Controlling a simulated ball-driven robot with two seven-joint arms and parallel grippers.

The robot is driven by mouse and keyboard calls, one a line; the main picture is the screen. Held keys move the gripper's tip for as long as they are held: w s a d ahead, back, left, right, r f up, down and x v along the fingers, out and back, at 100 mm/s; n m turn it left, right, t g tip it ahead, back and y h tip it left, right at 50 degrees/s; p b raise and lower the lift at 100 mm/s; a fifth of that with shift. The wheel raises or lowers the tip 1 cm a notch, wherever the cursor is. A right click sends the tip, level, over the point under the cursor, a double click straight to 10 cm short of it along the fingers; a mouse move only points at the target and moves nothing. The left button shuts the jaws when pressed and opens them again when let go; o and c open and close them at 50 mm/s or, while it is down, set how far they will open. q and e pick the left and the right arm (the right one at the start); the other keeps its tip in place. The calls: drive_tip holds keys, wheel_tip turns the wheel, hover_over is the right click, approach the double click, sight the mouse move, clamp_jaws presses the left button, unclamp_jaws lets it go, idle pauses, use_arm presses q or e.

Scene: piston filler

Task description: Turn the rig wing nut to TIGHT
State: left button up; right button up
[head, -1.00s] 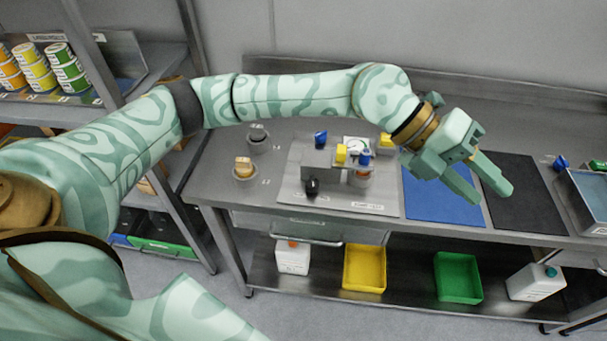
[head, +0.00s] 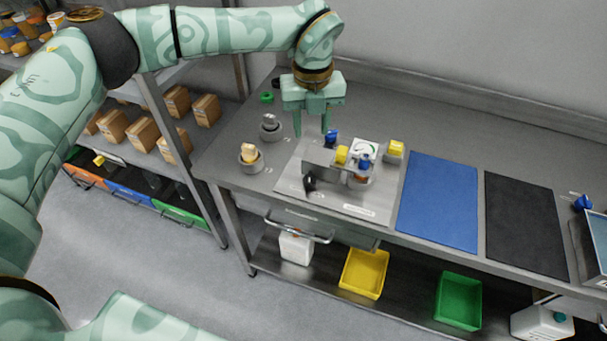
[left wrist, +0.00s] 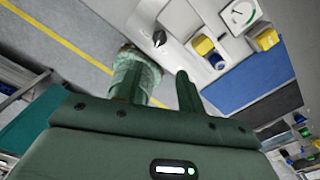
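The filling rig (head: 325,160) is a grey block on a pale base plate on the steel bench. It carries a blue winged knob (head: 331,135) on top, a yellow part (head: 341,155), and a black knob (head: 309,183) at its front left. I cannot tell which of these is the wing nut. The black knob also shows in the left wrist view (left wrist: 160,39). My left gripper (head: 312,131) points down behind and above the rig, its fingers apart with nothing between them. In the left wrist view its fingers (left wrist: 157,68) are also apart. My right gripper is not in view.
A white dial (head: 366,147), a blue-capped bottle (head: 363,168) and a yellow block (head: 395,149) stand at the rig's right. Two round holders (head: 251,160) stand left. A blue mat (head: 438,200) and black mat (head: 522,222) lie clear to the right.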

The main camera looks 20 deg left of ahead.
sight(310, 180)
use_arm(q)
wheel_tip(310, 180, down, 16)
drive_tip(key=b, duration=0.3)
drive_tip(key=shift+s+f, duration=0.1)
drive_tip(key=shift+f, duration=0.05)
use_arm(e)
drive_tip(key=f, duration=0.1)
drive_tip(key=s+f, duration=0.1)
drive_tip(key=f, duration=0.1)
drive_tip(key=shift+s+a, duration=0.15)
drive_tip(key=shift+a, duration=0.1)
use_arm(q)
drive_tip(key=c, duration=0.7)
